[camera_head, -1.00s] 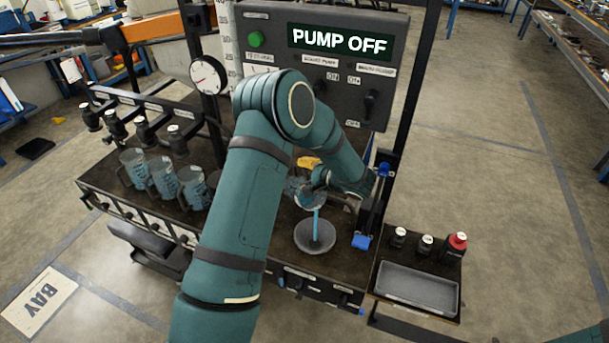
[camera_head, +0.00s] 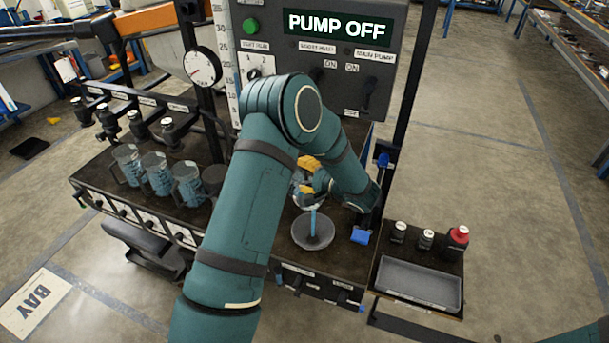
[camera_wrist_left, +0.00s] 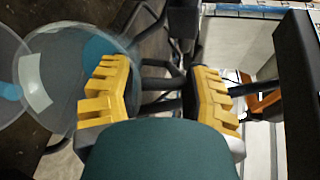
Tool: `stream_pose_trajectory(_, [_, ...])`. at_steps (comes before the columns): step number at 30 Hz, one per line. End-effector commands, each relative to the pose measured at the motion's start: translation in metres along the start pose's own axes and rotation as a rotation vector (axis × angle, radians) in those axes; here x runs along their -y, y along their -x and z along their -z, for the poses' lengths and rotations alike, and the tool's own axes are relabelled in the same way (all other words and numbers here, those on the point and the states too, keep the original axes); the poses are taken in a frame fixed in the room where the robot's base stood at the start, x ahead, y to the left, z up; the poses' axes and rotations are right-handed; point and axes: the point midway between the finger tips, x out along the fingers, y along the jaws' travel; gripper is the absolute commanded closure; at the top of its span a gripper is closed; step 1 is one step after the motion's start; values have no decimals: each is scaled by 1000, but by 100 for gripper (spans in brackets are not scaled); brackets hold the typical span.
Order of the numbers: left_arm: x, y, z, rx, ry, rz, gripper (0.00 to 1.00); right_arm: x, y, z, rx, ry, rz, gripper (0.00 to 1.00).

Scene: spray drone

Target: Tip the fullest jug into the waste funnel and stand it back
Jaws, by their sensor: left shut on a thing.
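My left gripper (camera_head: 311,178) is shut on the dark handle (camera_wrist_left: 160,82) of a clear jug (camera_head: 304,201). Its yellow fingers (camera_wrist_left: 158,95) sit on both sides of the handle in the left wrist view. The jug, partly hidden by my arm in the head view, is held tilted above the grey round waste funnel (camera_head: 312,235). A blue stream (camera_head: 312,218) runs down from it into the funnel. In the wrist view the clear jug wall (camera_wrist_left: 65,75) shows blue liquid inside. My right gripper is out of view.
Three jugs with blue liquid (camera_head: 126,163) (camera_head: 156,173) (camera_head: 188,184) stand in a row on the bench's left, below black taps (camera_head: 138,124). A panel (camera_head: 340,60) reading PUMP OFF stands behind. A grey tray (camera_head: 420,285) and small bottles (camera_head: 426,240) are at right.

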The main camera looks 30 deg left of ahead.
Motion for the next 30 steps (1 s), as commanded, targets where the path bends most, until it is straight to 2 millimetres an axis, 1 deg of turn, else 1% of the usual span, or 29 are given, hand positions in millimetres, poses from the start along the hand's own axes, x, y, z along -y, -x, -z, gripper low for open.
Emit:
stream_pose_trajectory(9, [-4,2,0,2,13,30,93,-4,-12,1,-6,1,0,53])
stream_pose_trajectory(17, [-12,6,0,8,38,97,93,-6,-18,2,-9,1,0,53])
stream_pose_trajectory(30, [-25,12,-2,21,77,198,93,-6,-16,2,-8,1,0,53])
